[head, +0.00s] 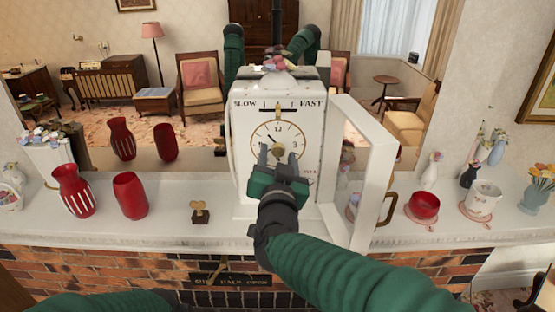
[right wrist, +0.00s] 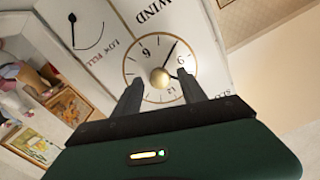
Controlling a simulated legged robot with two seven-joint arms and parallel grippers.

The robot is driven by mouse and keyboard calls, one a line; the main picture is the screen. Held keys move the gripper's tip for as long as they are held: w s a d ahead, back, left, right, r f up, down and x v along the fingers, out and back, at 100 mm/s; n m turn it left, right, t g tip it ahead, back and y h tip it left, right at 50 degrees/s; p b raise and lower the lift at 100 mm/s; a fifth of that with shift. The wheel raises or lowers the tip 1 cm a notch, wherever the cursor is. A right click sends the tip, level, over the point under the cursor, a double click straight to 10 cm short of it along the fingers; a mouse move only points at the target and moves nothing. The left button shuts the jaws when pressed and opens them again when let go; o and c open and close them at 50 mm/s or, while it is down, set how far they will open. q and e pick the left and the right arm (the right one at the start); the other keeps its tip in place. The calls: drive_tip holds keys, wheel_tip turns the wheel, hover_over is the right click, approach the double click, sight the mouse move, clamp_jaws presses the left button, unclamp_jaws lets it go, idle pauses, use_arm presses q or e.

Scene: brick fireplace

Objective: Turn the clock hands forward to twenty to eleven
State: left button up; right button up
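The white clock (head: 240,150) stands on the mantel, marked SLOW and FAST above its dial (head: 278,128). A short dark hand points to the upper left. In the right wrist view, a dark hand (right wrist: 170,53) points between 6 and 9 on the dial. My right gripper (head: 278,153) is in front of the lower dial and hides part of it. Its fingers are apart, one on each side of the gold centre knob (right wrist: 160,78); I cannot tell whether either touches a hand. My left arm shows at bottom left; its gripper is out of view.
The clock's white door (head: 380,165) stands open to the right. A small brass key (head: 200,207) on a dark base and red vases (head: 130,195) stand left. A mirror behind reflects the room.

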drive_tip(key=s, duration=1.7)
drive_tip(key=shift+s, duration=0.1)
